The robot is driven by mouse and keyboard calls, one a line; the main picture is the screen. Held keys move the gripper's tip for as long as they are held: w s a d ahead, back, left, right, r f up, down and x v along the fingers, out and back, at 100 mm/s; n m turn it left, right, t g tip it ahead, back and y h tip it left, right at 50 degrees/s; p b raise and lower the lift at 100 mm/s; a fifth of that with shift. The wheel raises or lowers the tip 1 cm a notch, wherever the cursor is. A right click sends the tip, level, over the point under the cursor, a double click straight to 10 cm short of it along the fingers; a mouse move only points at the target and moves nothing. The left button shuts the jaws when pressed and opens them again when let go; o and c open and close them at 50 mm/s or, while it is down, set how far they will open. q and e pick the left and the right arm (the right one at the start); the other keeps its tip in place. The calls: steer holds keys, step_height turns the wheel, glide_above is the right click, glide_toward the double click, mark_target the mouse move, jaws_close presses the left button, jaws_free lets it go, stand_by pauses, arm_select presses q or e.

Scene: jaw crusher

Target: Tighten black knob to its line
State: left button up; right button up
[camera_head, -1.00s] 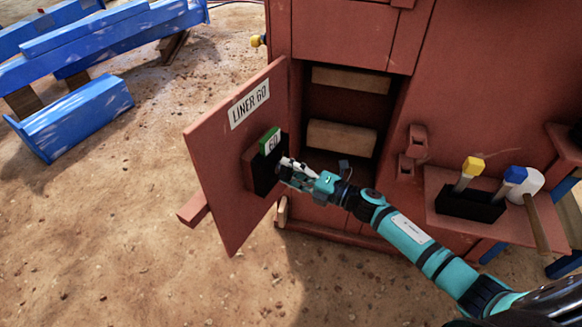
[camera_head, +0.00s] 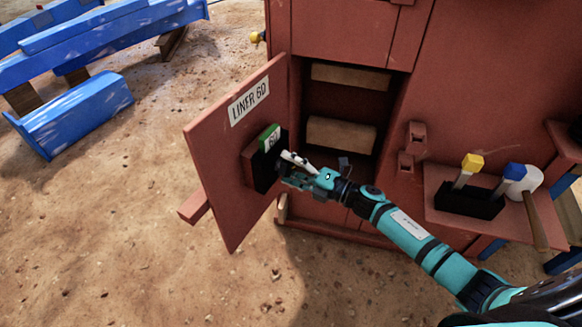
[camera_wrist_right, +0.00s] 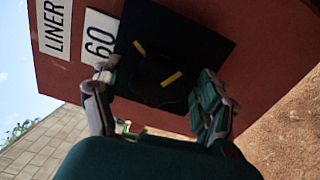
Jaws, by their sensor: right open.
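The black knob (camera_wrist_right: 150,72) is a dark, hard-to-outline shape on a black square plate (camera_wrist_right: 205,40) on the red door. Two yellow marks show there, one upper left (camera_wrist_right: 139,47) and one lower right (camera_wrist_right: 171,79); they slant differently and do not line up. My right gripper (camera_wrist_right: 155,86) is open, with one finger on each side of the knob; I cannot tell whether they touch it. In the head view my right gripper (camera_head: 290,168) is in front of the black plate (camera_head: 262,170) and hides the knob. My left gripper is not in view.
The red door (camera_head: 225,205) stands open, with a "LINER 60" label (camera_head: 249,102) and a green-topped "60" tag (camera_head: 270,140). The cabinet opening (camera_head: 340,105) is behind it. At right, a shelf (camera_head: 437,192) carries a black block (camera_head: 470,202) with yellow and blue tools, and a mallet (camera_head: 528,185).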

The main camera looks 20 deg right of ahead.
steer(key=v, duration=1.2)
stand_by(0.3)
